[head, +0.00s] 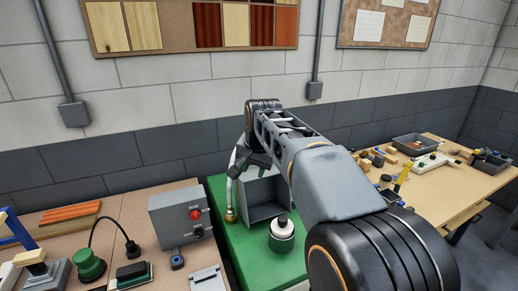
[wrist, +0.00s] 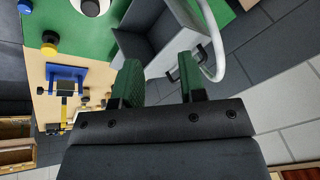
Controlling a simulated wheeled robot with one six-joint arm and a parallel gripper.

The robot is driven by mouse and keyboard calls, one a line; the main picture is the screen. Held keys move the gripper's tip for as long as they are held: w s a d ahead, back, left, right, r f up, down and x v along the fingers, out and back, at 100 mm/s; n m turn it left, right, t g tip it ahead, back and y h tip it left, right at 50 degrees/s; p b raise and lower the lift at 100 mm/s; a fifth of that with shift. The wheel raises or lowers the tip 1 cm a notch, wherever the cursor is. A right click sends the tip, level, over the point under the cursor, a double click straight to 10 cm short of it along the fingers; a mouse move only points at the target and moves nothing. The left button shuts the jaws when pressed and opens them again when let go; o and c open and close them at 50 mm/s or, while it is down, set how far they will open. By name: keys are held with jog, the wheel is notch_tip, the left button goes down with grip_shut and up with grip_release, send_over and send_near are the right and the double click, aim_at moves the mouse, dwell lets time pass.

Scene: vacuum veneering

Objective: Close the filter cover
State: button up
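A grey box-shaped housing (head: 268,212) with an open, dark hollow front stands on the green bench top (head: 232,253). It also shows in the wrist view as a dark grey recess (wrist: 146,28) with pale walls. I cannot make out clearly which panel is the filter cover. In the head view my gripper (head: 243,163) hangs at the upper left of the housing, partly hidden by my arm.
A pale hose (wrist: 217,45) curves beside the housing, close to my right finger. A dark canister with a white top (head: 282,233) stands in front of it. A grey control box with a red button (head: 196,215) stands to the left. A cluttered wooden table (head: 455,188) is at right.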

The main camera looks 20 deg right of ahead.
jog(key=w+d+r+m+p, duration=0.2)
jog(key=w+d+m, duration=0.3)
jog(key=w, duration=0.3)
jog(key=w+d+r+m+p, duration=0.1)
jog(key=w+d+r+m, duration=0.1)
jog(key=w+d+m, duration=0.4)
jog(key=shift+n, duration=0.7)
jog(key=x, duration=0.4)
jog(key=a+x, duration=0.1)
jog(key=x, duration=0.3)
jog(key=w+x, duration=0.1)
jog(key=x, duration=0.4)
jog(key=shift+a+r+b, duration=0.1)
jog(key=shift+a+b, duration=0.2)
jog(key=shift+b, duration=0.1)
grip_shut()
